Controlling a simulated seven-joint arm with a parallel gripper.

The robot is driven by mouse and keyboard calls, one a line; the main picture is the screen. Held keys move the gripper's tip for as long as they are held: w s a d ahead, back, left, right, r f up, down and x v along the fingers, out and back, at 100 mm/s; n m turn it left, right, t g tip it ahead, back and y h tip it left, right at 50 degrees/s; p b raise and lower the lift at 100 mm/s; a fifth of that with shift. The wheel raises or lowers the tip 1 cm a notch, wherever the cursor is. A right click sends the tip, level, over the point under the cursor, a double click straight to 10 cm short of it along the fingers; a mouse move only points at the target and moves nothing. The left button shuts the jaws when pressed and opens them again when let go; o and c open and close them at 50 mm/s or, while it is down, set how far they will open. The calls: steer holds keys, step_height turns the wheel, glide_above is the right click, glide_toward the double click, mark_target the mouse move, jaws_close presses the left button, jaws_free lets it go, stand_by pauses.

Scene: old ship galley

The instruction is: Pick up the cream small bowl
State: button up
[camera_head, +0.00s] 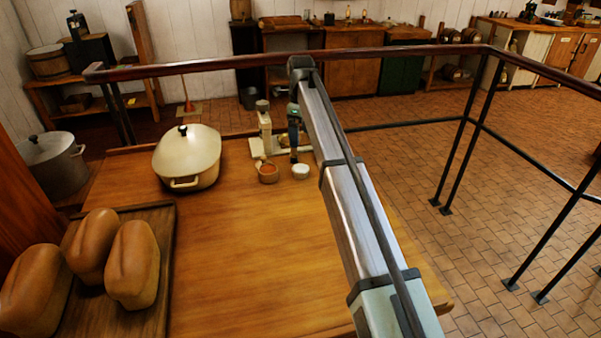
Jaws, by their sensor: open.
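The cream small bowl (301,172) sits upright on the wooden table, near its far edge, to the left of my arm. My gripper (294,157) points down just behind and slightly left of the bowl in the picture. It is small and dark here; its jaws are open, with nothing seen in them. I cannot tell whether a fingertip touches the bowl. A brown small bowl (268,174) with orange-red contents stands close on the left.
A cream weighing scale or similar device (264,130) stands right behind the bowls. A lidded cream pot (187,157) stands to the left. Bread loaves lie on a wooden board (165,265) at the front left. The table's middle (250,250) is clear. A railing (400,50) surrounds the area.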

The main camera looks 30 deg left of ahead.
mark_target(301, 168)
step_height(301, 168, down, 13)
steer(key=shift+w+f, duration=0.1)
steer(key=c, duration=1.2)
